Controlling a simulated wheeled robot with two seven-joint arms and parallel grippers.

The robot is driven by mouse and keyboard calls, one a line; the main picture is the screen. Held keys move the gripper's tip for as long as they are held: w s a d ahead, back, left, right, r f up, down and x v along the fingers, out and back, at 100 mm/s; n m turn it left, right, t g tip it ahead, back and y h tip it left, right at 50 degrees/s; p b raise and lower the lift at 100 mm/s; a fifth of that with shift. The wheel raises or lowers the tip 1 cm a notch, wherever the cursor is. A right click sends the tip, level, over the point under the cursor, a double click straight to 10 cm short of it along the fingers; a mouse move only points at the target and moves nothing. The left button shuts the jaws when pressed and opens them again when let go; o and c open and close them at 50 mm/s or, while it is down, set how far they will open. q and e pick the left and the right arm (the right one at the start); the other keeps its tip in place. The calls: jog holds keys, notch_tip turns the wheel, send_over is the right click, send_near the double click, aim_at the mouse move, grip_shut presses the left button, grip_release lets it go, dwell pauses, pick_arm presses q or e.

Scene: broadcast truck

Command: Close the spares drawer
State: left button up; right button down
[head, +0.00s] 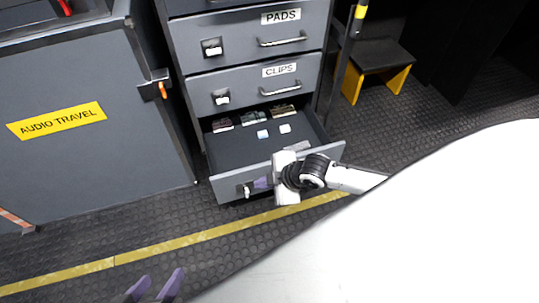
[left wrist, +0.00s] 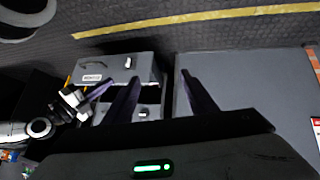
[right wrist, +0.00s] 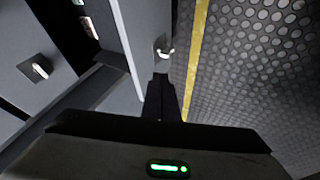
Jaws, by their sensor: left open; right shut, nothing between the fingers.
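The spares drawer (head: 226,190) is the lowest drawer of the grey cabinet and stands pulled well out. Any label on its front is not readable in the head view. My right gripper (head: 262,183) is shut and empty at the drawer's front, beside its small white latch (head: 247,190). In the right wrist view the shut fingers (right wrist: 162,85) point along the drawer front (right wrist: 145,30) toward the latch; I cannot tell whether they touch. My left gripper (head: 154,287) is open and empty, low over the floor, away from the drawer. Its spread fingers show in the left wrist view (left wrist: 163,88).
Small white blocks (head: 262,134) and dark packs (head: 254,117) lie inside the drawer. The CLIPS drawer (head: 240,92) and PADS drawer (head: 235,45) above are closed. A grey AUDIO TRAVEL case (head: 90,160) stands left. A step stool (head: 378,58) stands right. Floor before the drawer is clear.

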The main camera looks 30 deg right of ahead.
aim_at(245, 176)
pick_arm(q)
jog(key=shift+w+d+r+t+h+b, duration=0.25)
jog(key=shift+d+r+h+b, duration=0.1)
jog(key=shift+d+r+b, duration=0.3)
jog(key=shift+w+d+r+t+h+b, duration=0.15)
jog(key=shift+d+r+t+h+b, duration=0.15)
jog(key=shift+d+r+b, duration=0.35)
pick_arm(e)
jog(key=shift+w+d+f, duration=0.1)
jog(key=shift+w+f, duration=0.3)
jog(key=shift+w, duration=0.55)
jog(key=shift+w+a+f, duration=0.1)
jog(key=shift+w+f, duration=0.25)
jog(key=shift+w, duration=0.55)
jog(key=shift+w+d+f, duration=0.1)
jog(key=shift+w+f, duration=0.3)
jog(key=shift+w, duration=0.55)
pick_arm(q)
jog(key=shift+a+f, duration=0.1)
jog(key=shift+a, duration=0.1)
